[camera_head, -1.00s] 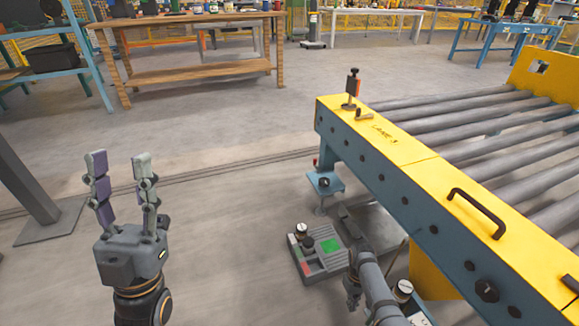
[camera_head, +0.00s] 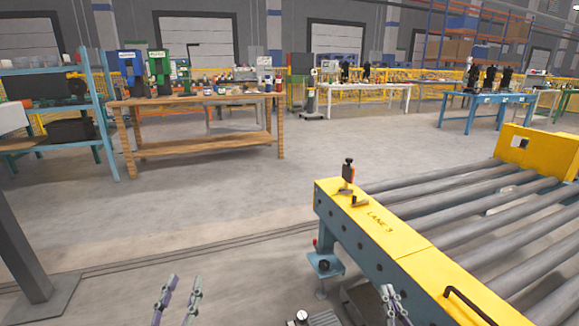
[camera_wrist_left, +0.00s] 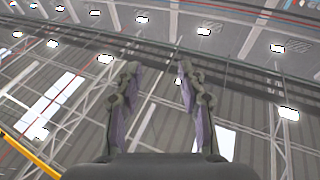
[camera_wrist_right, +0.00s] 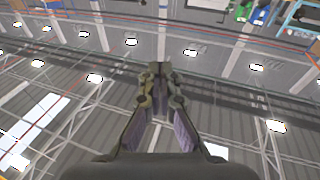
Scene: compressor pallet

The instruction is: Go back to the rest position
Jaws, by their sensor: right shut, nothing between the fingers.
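My left gripper (camera_head: 184,282) shows at the bottom of the head view, left of the conveyor, with its two fingers pointing up and apart. In the left wrist view it (camera_wrist_left: 158,70) is open with nothing between the fingers, against the hall ceiling. My right gripper (camera_head: 388,292) shows only in part at the bottom edge of the head view, in front of the conveyor's blue side. In the right wrist view its fingertips (camera_wrist_right: 159,70) meet, shut and empty, and also point at the ceiling.
A yellow and blue roller conveyor (camera_head: 383,231) marked LANE 3 stands close on the right. A grey post (camera_head: 22,245) stands at the left. A wooden workbench (camera_head: 200,146) and a blue shelf (camera_head: 104,130) stand further back. The floor (camera_head: 230,205) between is clear.

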